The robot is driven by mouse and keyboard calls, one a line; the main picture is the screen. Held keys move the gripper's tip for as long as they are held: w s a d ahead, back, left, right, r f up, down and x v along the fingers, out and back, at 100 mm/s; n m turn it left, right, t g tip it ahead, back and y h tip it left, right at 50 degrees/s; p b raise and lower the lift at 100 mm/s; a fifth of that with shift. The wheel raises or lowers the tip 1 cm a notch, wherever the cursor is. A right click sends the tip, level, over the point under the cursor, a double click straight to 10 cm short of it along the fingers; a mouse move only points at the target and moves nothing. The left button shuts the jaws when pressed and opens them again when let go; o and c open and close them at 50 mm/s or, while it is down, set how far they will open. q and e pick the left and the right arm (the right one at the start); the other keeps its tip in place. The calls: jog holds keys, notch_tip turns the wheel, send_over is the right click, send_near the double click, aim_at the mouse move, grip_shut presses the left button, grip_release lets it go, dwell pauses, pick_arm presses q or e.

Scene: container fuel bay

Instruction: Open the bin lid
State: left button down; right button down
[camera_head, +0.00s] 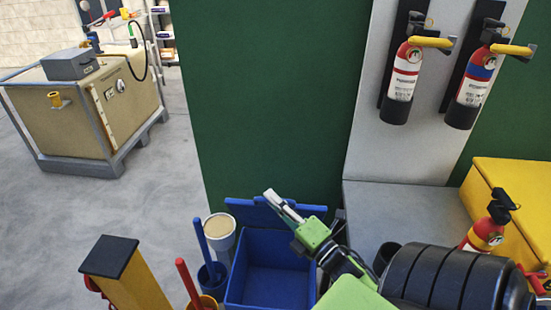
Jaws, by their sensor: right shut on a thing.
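The blue bin (232,278) stands open at the bottom centre, and its inside shows. Its blue lid (238,212) is raised at the back edge, near the dark green wall. My right gripper (283,205) has a green body and pale fingers. It reaches in from the lower right, and its fingers are shut on the lid. The fingers and my arm hide part of the lid and the bin's right side. My left gripper is not in view.
Left of the bin stand a grey pot (219,230), a blue-handled tool (202,245) and a red-handled tool (187,280). A black-topped yellow post (135,280) stands further left. Fire extinguishers (403,80) hang on the right. A yellow box (520,190) is at right. Floor is clear at left.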

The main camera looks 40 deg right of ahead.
jog(key=shift+s+a+f+n+b, duration=0.35)
jog(key=shift+s+a+f, duration=0.1)
jog(key=shift+a, duration=0.15)
jog(key=c, duration=2.1)
grip_release()
jog(key=shift+c, duration=0.2)
jog(key=s+f, duration=0.2)
jog(key=s, duration=0.9)
jog(key=shift+s+a+f, duration=0.15)
jog(key=shift+s+a, duration=0.15)
jog(key=shift+s, duration=0.1)
